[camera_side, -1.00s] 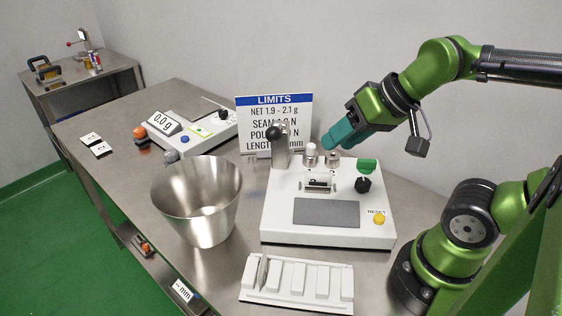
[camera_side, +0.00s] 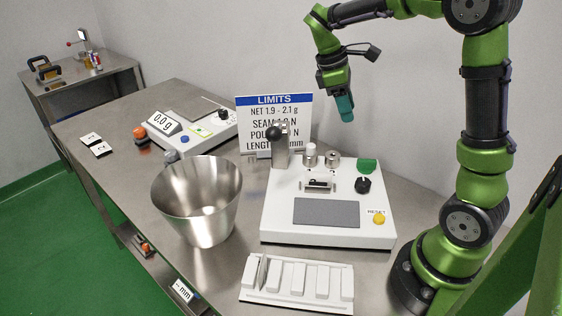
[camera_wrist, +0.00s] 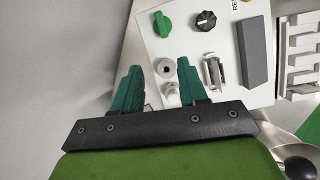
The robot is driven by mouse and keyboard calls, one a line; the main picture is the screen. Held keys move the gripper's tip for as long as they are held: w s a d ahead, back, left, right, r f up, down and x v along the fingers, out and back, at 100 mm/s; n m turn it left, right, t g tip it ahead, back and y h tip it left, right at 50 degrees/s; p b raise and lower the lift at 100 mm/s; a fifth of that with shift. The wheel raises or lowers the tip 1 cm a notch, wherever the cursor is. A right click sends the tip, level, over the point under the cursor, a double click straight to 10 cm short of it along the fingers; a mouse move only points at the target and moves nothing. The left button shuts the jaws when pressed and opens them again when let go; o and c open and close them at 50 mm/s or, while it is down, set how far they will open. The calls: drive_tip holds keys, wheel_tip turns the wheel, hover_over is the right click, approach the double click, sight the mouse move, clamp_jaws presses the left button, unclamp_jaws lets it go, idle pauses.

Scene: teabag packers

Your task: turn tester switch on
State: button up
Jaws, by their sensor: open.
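The tester (camera_side: 283,218) is a white box on the steel table, with a dark grey blank panel, a black knob (camera_side: 363,185), a yellow RESET button (camera_side: 379,218) and a green switch (camera_side: 367,165) at its back right. In the wrist view the green switch (camera_wrist: 162,24) lies at the top, beside the black knob (camera_wrist: 206,20). My gripper (camera_side: 345,112) hangs above the back of the tester, fingers down. In the wrist view its two teal fingers (camera_wrist: 161,80) are apart with nothing held between them. The fingers are clear of the switch.
A steel bucket (camera_side: 170,196) stands left of the tester. A white rack (camera_side: 254,296) with several slots lies in front. A LIMITS sign (camera_side: 290,100) stands behind, and a scale (camera_side: 222,128) sits at the back left. Two metal posts and a black-knobbed lever (camera_side: 277,133) rise from the tester's back.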

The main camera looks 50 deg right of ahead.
drive_tip(key=r, duration=0.1)
drive_tip(key=n, duration=0.1)
approach(366, 160)
drive_tip(key=x, duration=0.9)
drive_tip(key=shift+d, duration=0.1)
clamp_jaws()
